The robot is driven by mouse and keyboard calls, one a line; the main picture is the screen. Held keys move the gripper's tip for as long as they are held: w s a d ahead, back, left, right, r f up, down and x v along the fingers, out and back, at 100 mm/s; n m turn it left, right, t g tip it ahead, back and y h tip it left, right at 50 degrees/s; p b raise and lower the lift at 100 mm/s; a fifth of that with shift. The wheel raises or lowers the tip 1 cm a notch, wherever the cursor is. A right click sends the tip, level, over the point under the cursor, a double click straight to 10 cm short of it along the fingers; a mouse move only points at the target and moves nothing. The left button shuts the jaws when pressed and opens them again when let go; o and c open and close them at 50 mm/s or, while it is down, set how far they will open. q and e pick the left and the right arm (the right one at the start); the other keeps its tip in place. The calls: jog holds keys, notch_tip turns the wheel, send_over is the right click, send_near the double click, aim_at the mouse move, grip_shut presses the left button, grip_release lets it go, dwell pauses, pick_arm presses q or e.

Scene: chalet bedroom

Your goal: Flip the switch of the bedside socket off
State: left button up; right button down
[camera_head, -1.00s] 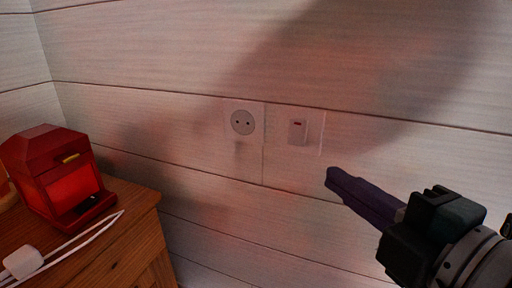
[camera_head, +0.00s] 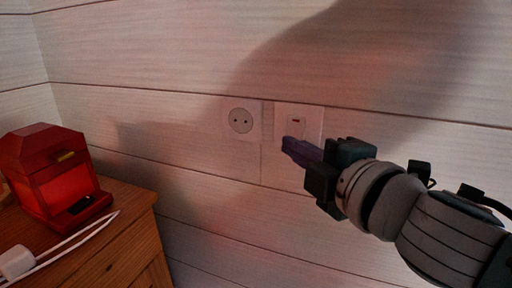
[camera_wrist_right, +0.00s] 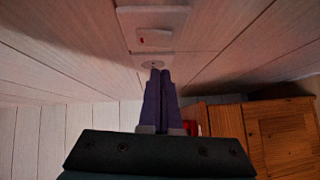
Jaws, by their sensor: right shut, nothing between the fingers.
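The switch (camera_head: 312,121) is a white square plate with a rocker and a small red mark, set in the wall right of a round two-hole socket (camera_head: 241,121). In the right wrist view the switch plate (camera_wrist_right: 151,20) is at the top, with the socket (camera_wrist_right: 153,62) below it. The fingertips also show in the wrist view (camera_wrist_right: 160,73). I cannot tell whether they touch the switch. My left gripper is out of view.
A wooden bedside table (camera_head: 128,230) stands at the lower left. On it are a red lantern-like box (camera_head: 55,175) and a white cable with a plug (camera_head: 17,262). The plank wall around the switch is clear.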

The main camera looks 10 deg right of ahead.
aim_at(296, 129)
jog(key=w, duration=0.1)
jog(key=d, duration=0.1)
jog(key=w+d, duration=0.1)
jog(key=shift+w+f+b, duration=0.25)
jog(key=shift+w+b, duration=0.1)
